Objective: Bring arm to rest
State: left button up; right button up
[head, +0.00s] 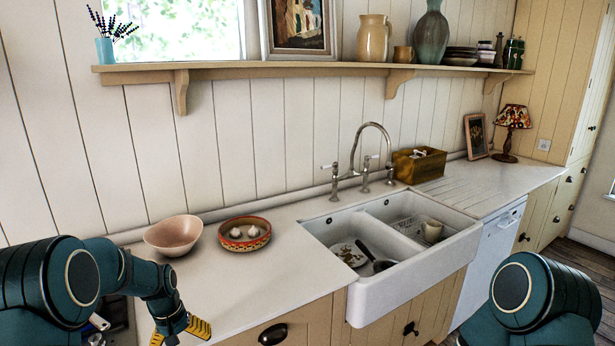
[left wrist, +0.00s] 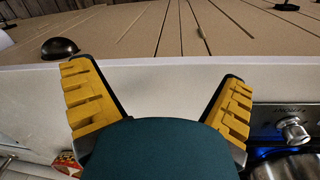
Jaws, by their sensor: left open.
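My left gripper (head: 182,330) is low in the head view, near the front edge of the worktop (head: 260,285), left of the sink. In the left wrist view, its two yellow-padded fingers (left wrist: 157,88) are spread wide with nothing between them. The pale counter edge and the wooden cabinet front lie beyond the fingers. My left arm comes in from the lower left. A part of my right arm shows at the lower right, but its gripper is out of view.
A pinkish bowl (head: 173,236) and a patterned dish (head: 262,240) holding garlic stand behind the left gripper. A white double sink (head: 366,300) holds dishes and a pan. A cooker knob (left wrist: 293,131) is right in the wrist view. The front worktop is clear.

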pick_arm(q)
jog(key=s+d+f+m+h, duration=0.1)
jog(key=s+d+f+h, duration=0.1)
jog(key=s+d+f, duration=1.05)
jog(key=s+d+f+t+b, duration=0.1)
jog(key=s+d+f, duration=0.1)
jog(key=s+d, duration=0.6)
jog(key=s, duration=0.3)
jog(key=shift+m+h, duration=0.3)
jog(key=shift+h, duration=0.1)
jog(key=shift+f, duration=0.1)
